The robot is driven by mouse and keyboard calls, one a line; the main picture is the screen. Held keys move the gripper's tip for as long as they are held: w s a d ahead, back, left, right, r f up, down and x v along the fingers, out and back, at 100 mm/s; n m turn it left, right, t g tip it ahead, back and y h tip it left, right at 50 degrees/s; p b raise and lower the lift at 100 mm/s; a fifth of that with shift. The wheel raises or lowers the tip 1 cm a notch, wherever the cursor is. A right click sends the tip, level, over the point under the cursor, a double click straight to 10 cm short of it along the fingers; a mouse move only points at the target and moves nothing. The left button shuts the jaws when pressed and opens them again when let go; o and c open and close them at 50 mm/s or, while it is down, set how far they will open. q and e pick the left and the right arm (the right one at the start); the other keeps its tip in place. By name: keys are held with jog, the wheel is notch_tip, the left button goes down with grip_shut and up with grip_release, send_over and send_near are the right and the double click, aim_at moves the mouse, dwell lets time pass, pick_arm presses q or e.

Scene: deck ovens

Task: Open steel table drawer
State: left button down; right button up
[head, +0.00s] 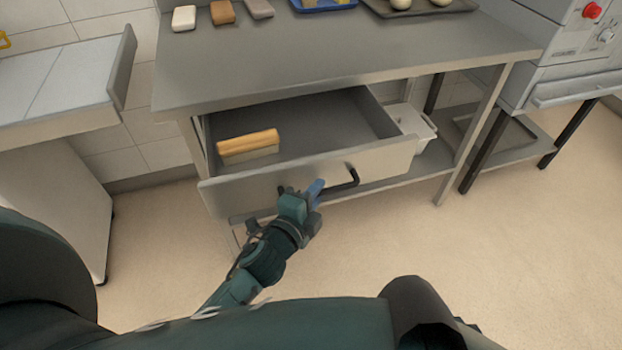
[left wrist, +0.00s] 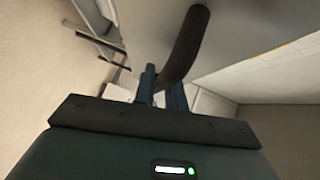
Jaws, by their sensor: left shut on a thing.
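The steel table (head: 330,60) stands ahead, and its drawer (head: 385,162) is pulled well out towards me. A brush-like block with a yellowish top and pale lower part (head: 248,146) lies inside at the left. My left gripper (head: 316,190) is at the drawer front, shut on the black bar handle (head: 348,181). The left wrist view shows the handle (left wrist: 187,45) running down between the two fingers (left wrist: 162,92). My right gripper is not in view.
Several loaf-like blocks (head: 222,12), a blue tray (head: 322,5) and a dark tray (head: 420,8) are on the tabletop. A white bin (head: 415,125) is on the lower shelf. A counter (head: 60,80) stands left, an oven (head: 570,50) right. The floor before the drawer is clear.

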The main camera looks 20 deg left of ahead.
pick_arm(q)
jog(key=shift+s+d, duration=0.3)
jog(key=shift+s, duration=0.1)
jog(key=c, duration=1.5)
grip_release()
jog(key=shift+o, duration=0.2)
jog(key=shift+s, duration=0.1)
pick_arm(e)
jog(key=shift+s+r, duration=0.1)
